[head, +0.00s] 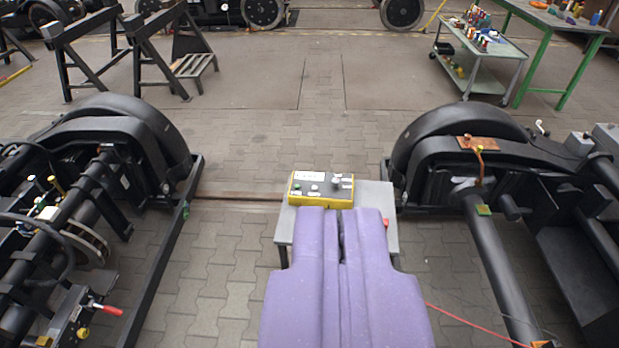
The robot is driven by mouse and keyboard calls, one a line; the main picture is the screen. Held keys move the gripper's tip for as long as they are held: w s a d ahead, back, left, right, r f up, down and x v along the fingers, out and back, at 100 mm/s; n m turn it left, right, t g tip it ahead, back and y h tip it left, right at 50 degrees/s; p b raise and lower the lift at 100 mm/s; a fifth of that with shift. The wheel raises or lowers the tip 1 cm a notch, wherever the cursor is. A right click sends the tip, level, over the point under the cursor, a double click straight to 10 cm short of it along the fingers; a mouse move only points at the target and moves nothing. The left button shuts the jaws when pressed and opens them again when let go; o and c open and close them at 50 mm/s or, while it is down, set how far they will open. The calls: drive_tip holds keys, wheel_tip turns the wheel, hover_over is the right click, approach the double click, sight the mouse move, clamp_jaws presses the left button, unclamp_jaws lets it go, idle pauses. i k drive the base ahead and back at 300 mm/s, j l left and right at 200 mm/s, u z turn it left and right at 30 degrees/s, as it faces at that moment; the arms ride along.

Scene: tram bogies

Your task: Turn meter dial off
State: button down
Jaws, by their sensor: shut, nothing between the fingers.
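The meter (322,189) is a yellow-edged box with a dark top face, standing on a small grey table (377,200) in the middle of the view. Its top carries a pale label, a green button, a white part and a greyish round knob, the dial (337,180), toward the right. The dial's pointer setting is too small to read. My purple gripper (340,210) reaches up from the bottom edge, its two fingers side by side and shut with nothing between them. The fingertips appear just below the meter's front edge and cover part of the table. Whether they touch the meter I cannot tell.
Black bogies stand at left (120,140) and right (460,140) of the table. A red cable (470,322) runs along the floor at lower right. Black trestles (130,50), a tool cart (478,70) and a green-legged bench (545,50) stand behind. The paved floor beyond the table is clear.

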sight(335, 183)
drive_tip(key=k, duration=0.2)
drive_tip(key=i+z, duration=0.1)
drive_tip(key=i, duration=0.45)
drive_tip(key=i+z, duration=0.1)
drive_tip(key=i, duration=0.5)
drive_tip(key=i+j+z, duration=0.1)
drive_tip(key=i, duration=0.45)
drive_tip(key=i+j+z, duration=0.15)
drive_tip(key=i, duration=0.4)
drive_tip(key=i+j+z, duration=0.1)
drive_tip(key=i, duration=0.45)
drive_tip(key=j, duration=0.1)
